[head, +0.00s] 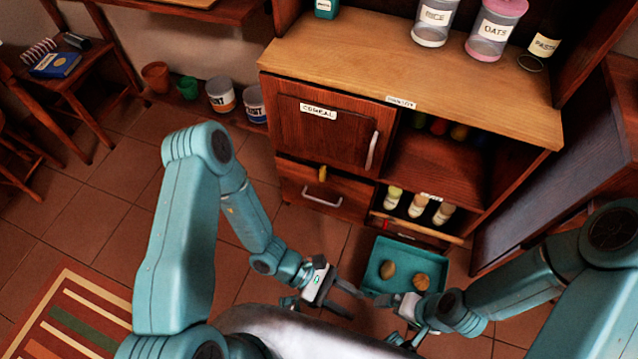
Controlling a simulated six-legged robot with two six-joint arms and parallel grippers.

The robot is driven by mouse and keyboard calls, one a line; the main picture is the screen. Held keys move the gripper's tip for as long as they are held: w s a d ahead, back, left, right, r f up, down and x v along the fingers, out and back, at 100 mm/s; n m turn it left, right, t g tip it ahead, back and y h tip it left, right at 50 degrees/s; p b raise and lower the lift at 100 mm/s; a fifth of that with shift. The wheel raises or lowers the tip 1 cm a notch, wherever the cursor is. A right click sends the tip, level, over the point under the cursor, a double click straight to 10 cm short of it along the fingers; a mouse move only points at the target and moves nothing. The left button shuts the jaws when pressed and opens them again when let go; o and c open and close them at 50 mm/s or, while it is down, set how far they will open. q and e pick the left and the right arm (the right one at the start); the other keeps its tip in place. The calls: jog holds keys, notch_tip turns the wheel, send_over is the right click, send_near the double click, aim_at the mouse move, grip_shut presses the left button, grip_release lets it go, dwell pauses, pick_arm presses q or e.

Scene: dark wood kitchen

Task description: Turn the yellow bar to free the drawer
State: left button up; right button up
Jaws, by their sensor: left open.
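The yellow bar (323,173) is small and sits upright at the top edge of the drawer (350,207), at the seam under the cereal door. The drawer is shut, and its pale curved handle (322,199) is below the bar. My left gripper (347,301) is open and empty, low in front of the cabinet and well below the bar in the picture, touching neither bar nor drawer. My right gripper (392,318) is to its right, by the near edge of the teal tray. Its fingers are small and partly hidden, so I cannot tell its opening.
The teal tray (374,273) holds two round brown items before the cabinet. The cereal door (325,134) is shut above the drawer. Open shelves with bottles (418,206) are to the right. Pots and cans (220,94) stand at left. Floor left of the drawer is clear.

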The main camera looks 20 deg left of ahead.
pick_arm(q)
jog(key=w+f+n+t+h+b, duration=0.1)
jog(key=w+f+n+t+b, duration=0.3)
jog(key=w+n+t, duration=0.3)
jog(key=n+t+y+b, duration=0.6)
jog(key=n+t+y, duration=0.5)
jog(key=t+y, duration=0.3)
send_near(322, 175)
jog(key=shift+g+y, duration=0.3)
jog(key=shift+g, duration=0.2)
jog(key=w+b, duration=0.1)
jog(key=w, duration=0.1)
jog(key=w+b, duration=0.2)
jog(key=w, duration=0.1)
jog(key=w+b, duration=0.1)
jog(key=w, duration=0.1)
jog(key=shift+w+d+r+b, duration=0.2)
jog(key=shift+w+r+b, duration=0.15)
jog(key=shift+w+r, duration=0.1)
jog(key=shift+w, duration=0.2)
grip_shut()
